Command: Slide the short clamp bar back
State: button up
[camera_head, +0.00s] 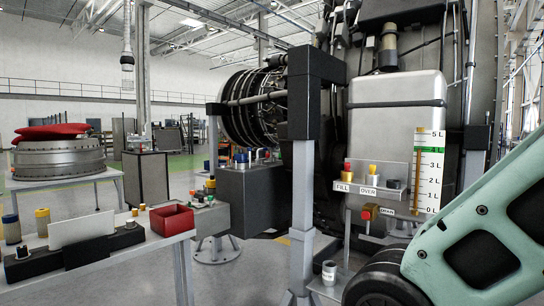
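I cannot surely pick out the short clamp bar. On the bench (150,250) at the lower left, a low black fixture (88,252) holds or backs an upright white plate (82,230). A small knob shows on the fixture at each end. Whether one of its black parts is the clamp bar, I cannot tell. My gripper is not in view; only my mint-green arm link fills the lower right.
A red bin (172,220) and yellow-capped cylinders (43,222) stand on the bench. A grey post (302,200) rises in the middle. Right of it is a white tank (395,125) with a level scale (428,172).

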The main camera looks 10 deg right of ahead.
aim_at(267, 155)
jog(key=i+j, duration=0.1)
jog(key=i, duration=0.4)
jog(key=i+j+z, duration=0.1)
jog(key=i, duration=0.35)
jog(key=i+j+z, duration=0.1)
jog(key=i, duration=0.4)
